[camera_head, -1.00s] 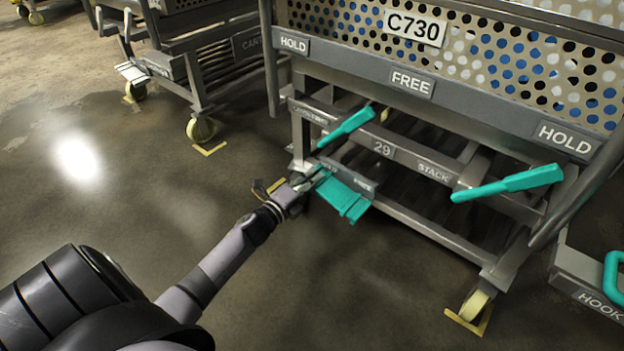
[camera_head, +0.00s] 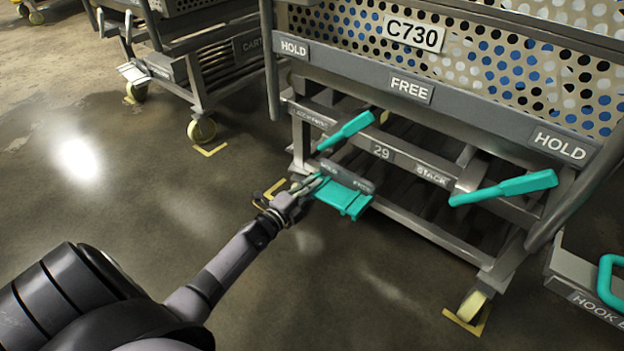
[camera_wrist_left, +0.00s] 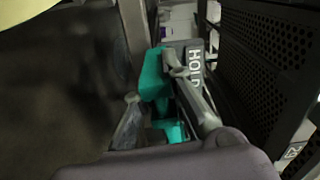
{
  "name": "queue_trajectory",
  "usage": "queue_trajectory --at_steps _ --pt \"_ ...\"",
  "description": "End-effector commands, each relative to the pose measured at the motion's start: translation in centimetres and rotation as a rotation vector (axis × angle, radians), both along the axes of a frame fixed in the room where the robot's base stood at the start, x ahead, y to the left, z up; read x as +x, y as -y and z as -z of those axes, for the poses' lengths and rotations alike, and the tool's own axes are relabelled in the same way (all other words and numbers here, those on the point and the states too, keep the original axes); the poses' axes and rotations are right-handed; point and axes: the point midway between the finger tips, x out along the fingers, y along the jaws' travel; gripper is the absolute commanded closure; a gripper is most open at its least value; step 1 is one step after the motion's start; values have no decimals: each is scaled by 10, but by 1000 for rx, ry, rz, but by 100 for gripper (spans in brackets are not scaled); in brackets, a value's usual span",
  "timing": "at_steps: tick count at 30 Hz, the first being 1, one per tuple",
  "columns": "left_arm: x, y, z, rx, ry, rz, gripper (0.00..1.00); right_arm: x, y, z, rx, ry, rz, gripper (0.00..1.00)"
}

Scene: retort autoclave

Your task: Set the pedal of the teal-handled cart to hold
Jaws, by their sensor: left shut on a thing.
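The cart (camera_head: 400,85) with teal handles and the plate C730 stands at the centre right. Its teal pedal (camera_head: 345,198) sits low at the front left, below a small grey label bar (camera_head: 347,177). My left gripper (camera_head: 312,186) is at the left end of the pedal, shut on its teal part. In the left wrist view the teal pedal (camera_wrist_left: 153,78) lies between the fingers (camera_wrist_left: 165,105), beside a HOLD label (camera_wrist_left: 195,68). My right gripper is not in view.
Two teal levers, the left one (camera_head: 347,131) and the right one (camera_head: 505,187), stick out above the pedal. A second cart (camera_head: 185,70) stands at the back left. A grey thing with a teal handle (camera_head: 607,280) is at the right edge. The floor at left is clear.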

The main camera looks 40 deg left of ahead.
Motion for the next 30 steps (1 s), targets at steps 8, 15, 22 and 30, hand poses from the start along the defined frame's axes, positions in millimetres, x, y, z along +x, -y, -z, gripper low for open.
queue_trajectory --at_steps 8,15,22,30 --pt "-1 2 10 -121 -12 -1 100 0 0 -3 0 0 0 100" --pt "-1 2 10 -121 -13 -1 85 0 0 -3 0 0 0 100" --pt "0 2 9 -118 -11 0 70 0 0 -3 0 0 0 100" --pt "-1 1 9 -117 -10 0 70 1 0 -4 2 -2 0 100"
